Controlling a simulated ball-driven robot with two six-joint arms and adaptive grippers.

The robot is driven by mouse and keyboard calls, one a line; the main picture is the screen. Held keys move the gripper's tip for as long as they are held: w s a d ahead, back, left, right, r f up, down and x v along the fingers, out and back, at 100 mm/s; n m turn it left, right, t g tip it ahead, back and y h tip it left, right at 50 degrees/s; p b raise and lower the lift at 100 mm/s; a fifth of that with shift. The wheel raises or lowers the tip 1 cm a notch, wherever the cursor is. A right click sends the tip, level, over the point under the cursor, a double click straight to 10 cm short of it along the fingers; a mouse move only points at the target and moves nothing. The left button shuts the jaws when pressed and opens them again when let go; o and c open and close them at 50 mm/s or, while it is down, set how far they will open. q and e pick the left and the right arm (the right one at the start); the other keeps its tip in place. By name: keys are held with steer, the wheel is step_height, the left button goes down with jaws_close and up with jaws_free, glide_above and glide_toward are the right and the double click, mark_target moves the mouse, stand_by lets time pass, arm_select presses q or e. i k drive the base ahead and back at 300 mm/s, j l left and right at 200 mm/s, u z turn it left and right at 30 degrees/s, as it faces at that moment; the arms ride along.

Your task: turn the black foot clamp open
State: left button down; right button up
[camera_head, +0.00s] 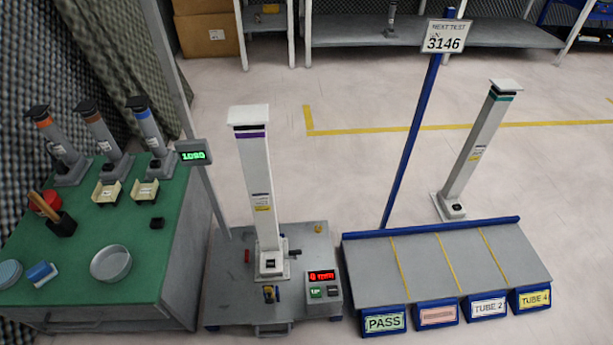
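A white square tube (258,185) with a purple band and a flat top stands upright on a grey test plate (225,290). Its square foot (271,263) rests on the plate. A small black part, which looks like the black foot clamp (294,252), sits just right of the foot. It is too small to tell whether it is open or closed. A small red part (247,256) is left of the foot, a yellow one (318,228) is behind right, and a blue and yellow one (270,294) is in front. Neither of my grippers is in view.
A control box (322,287) with a red display sits at the plate's front right. A green-topped bench (75,265) with several shorter tubes is at left. A labelled rack (365,260) is at right, with another tall tube (480,150) behind it. Open floor lies beyond.

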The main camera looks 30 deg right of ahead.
mark_target(292, 254)
steer(key=z, duration=0.8)
steer(key=i+j+u, duration=0.4)
steer(key=i+j, duration=0.05)
steer(key=j, duration=0.05)
